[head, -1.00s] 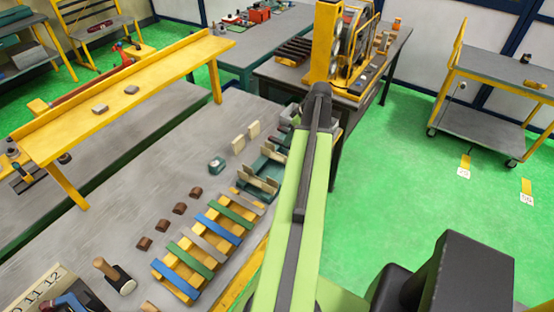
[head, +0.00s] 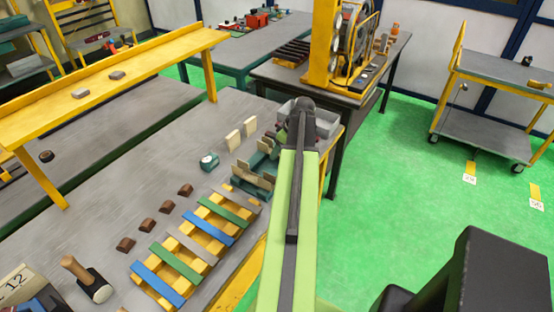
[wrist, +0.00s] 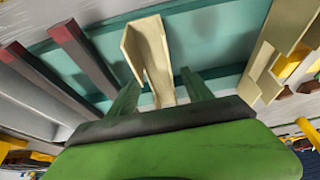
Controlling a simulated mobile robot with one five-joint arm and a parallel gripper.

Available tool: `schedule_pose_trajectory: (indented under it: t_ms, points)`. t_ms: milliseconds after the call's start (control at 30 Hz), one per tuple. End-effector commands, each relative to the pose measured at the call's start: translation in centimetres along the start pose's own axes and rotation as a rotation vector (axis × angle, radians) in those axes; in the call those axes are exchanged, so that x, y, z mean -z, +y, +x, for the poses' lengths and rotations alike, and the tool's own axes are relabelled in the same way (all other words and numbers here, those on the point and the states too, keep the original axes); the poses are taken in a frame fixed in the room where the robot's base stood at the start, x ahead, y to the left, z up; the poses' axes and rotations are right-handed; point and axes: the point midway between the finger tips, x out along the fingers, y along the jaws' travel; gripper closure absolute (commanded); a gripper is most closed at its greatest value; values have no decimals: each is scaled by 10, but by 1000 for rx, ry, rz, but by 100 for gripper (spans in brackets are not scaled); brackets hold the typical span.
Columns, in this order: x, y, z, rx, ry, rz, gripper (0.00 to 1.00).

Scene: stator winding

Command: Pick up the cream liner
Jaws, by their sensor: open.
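A cream liner (wrist: 150,55), a thin folded channel, stands over a teal surface (wrist: 215,45) in the wrist view. My gripper (wrist: 158,88) is open, with its two green fingers one on each side of the liner's lower end. I see no clear contact between fingers and liner. More cream pieces (wrist: 268,70) stand to the right. In the head view, cream pieces (head: 265,181) sit in a teal stand (head: 248,191) left of my arm, and my fingers are mostly hidden behind the arm's dark end.
Two dark bars with red ends (wrist: 75,50) lie close left of the liner in the wrist view. A grey bin (head: 326,122) is beside my arm's end.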

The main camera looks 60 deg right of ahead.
Motion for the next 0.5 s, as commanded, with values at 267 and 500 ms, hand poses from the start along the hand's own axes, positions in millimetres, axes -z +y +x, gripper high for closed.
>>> schedule_pose_trajectory:
  t_ms: [267, 500]
  points:
    - [1, 0, 1, 0, 0, -1, 50]
    - [1, -1, 1, 1, 0, -1, 82]
